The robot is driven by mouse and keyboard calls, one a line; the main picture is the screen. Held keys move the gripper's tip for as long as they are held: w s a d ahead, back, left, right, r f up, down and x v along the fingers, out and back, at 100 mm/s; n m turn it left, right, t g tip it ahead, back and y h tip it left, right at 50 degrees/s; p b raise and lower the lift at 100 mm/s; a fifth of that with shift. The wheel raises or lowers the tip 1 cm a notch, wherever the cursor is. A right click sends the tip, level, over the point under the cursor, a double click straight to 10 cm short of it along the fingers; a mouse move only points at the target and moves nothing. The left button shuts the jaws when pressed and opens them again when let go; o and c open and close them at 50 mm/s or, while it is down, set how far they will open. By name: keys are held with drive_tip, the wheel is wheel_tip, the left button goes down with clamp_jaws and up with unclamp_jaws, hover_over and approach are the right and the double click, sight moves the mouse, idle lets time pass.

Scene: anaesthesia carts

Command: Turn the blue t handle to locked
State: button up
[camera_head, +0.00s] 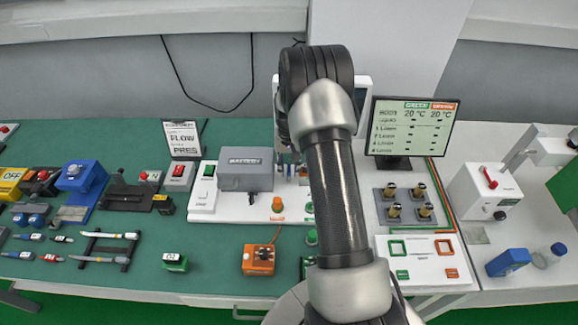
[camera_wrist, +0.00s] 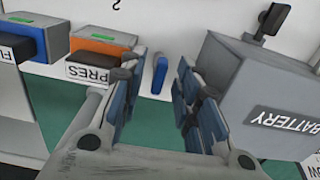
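In the wrist view a small upright blue handle (camera_wrist: 160,74) stands against a white panel (camera_wrist: 145,30). It shows in the gap between the fingers of my gripper (camera_wrist: 162,62). The fingers are apart, one on each side of the handle in the picture, and nothing is gripped. I cannot tell how deep the handle lies between them, nor read any locked mark.
In the wrist view a grey box marked BATTERY (camera_wrist: 265,95) is close on the right. An orange-and-grey block with a PRES label (camera_wrist: 100,45) and a blue-and-grey block (camera_wrist: 35,40) are on the left. In the head view a monitor (camera_head: 411,128) stands right of my arm.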

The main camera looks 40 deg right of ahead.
sight(289, 169)
wheel_tip(289, 169, up, 12)
idle(0.4)
drive_tip(key=shift+f, duration=0.1)
idle(0.4)
